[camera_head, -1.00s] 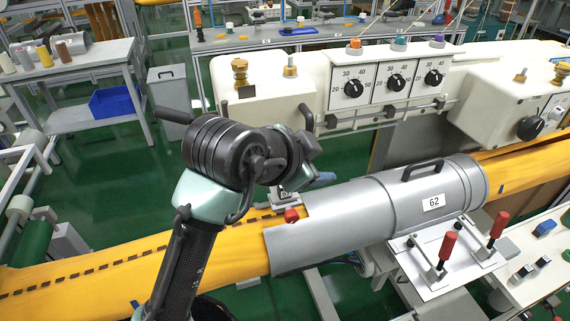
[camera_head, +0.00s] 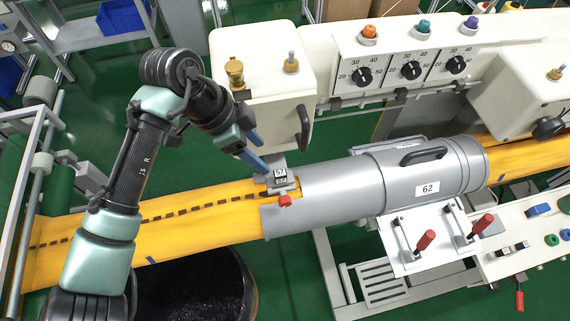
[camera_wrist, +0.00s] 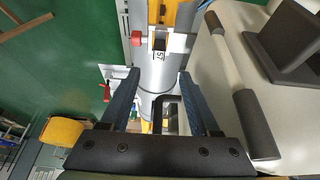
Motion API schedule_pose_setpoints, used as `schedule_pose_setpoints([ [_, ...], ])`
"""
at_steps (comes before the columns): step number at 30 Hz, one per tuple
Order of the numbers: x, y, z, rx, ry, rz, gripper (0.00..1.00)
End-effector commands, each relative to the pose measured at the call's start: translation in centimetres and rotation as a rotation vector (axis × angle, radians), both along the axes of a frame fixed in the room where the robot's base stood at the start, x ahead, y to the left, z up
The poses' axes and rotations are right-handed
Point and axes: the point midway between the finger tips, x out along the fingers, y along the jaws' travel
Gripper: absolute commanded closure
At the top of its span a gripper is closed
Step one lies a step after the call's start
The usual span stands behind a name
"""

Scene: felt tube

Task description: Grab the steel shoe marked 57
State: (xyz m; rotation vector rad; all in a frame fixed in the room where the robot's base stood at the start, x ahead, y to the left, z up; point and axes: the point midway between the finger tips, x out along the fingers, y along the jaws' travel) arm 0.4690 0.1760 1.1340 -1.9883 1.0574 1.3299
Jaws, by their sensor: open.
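The steel shoe (camera_head: 279,181) is a small grey block with a dark label reading 57. It sits on the yellow felt (camera_head: 205,205) at the left mouth of the grey tube, with a red knob (camera_head: 285,200) in front of it. In the wrist view the shoe (camera_wrist: 160,43) shows at the upper middle, beyond the fingertips, its label turned sideways. My gripper (camera_head: 257,152) is open and empty, its blue fingers just up and left of the shoe. In the wrist view its fingers (camera_wrist: 157,78) stand apart, with the grey tube behind them.
The grey tube (camera_head: 340,190) marked 62 has a black handle on top. A white machine housing (camera_head: 258,60) with a black handle stands close behind my gripper. Red-handled clamps (camera_head: 425,240) are at the tube's front right.

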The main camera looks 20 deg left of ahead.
Motion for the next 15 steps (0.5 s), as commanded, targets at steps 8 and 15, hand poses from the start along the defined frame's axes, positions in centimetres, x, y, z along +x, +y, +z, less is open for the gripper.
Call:
schedule_pose_setpoints([
  [8, 1.1, -1.7, -4.5, -0.001, 0.003, 0.0, 0.38],
  [15, 1.5, -2.3, -6.2, -0.001, 0.002, -0.001, 0.38],
])
